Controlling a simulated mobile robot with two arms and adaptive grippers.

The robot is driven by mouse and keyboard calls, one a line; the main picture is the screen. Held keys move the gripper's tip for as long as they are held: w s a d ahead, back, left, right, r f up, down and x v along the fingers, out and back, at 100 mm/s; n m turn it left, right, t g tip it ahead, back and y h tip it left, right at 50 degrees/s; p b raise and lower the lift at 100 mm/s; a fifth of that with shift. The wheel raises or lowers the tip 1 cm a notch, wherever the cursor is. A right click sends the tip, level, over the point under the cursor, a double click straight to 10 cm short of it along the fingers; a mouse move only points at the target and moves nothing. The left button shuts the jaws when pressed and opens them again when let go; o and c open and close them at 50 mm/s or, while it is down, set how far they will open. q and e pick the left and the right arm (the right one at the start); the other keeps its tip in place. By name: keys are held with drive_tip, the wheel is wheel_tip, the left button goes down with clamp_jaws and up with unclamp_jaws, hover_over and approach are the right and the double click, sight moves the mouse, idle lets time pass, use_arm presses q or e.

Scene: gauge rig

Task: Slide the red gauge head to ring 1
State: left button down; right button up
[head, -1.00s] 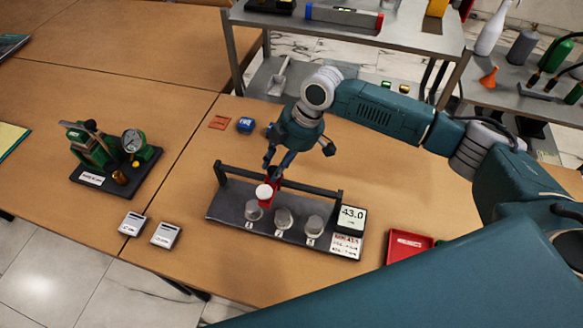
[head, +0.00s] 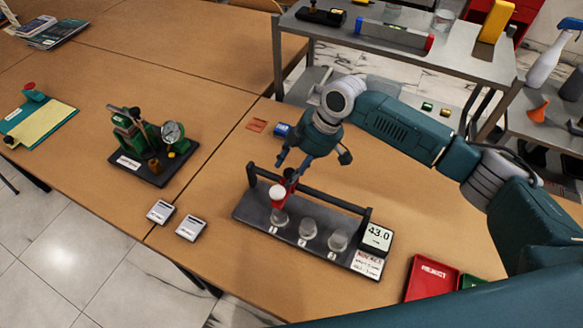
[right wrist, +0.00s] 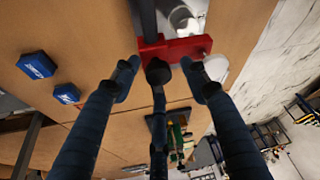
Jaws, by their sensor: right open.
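The red gauge head (head: 280,203), with a white round cap (head: 277,191), sits on the dark rail (head: 325,197) near its left end. It appears roughly in line with the leftmost ring, marked 1 (head: 279,218); exact alignment cannot be told. Two more rings (head: 308,229) (head: 338,240) stand to its right. My right gripper (head: 288,168) is open above and behind the head. In the right wrist view, its fingers (right wrist: 160,68) are spread beside a dark knob (right wrist: 157,73) in front of the red head (right wrist: 180,49). My left gripper is not in view.
A display (head: 376,237) reading 43.0 stands at the rig's right end. A red reject tray (head: 432,279) lies further right. A blue block (head: 282,130) lies behind the rig.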

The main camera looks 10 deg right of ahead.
drive_tip(key=v, duration=1.2)
drive_tip(key=shift+a, duration=0.2)
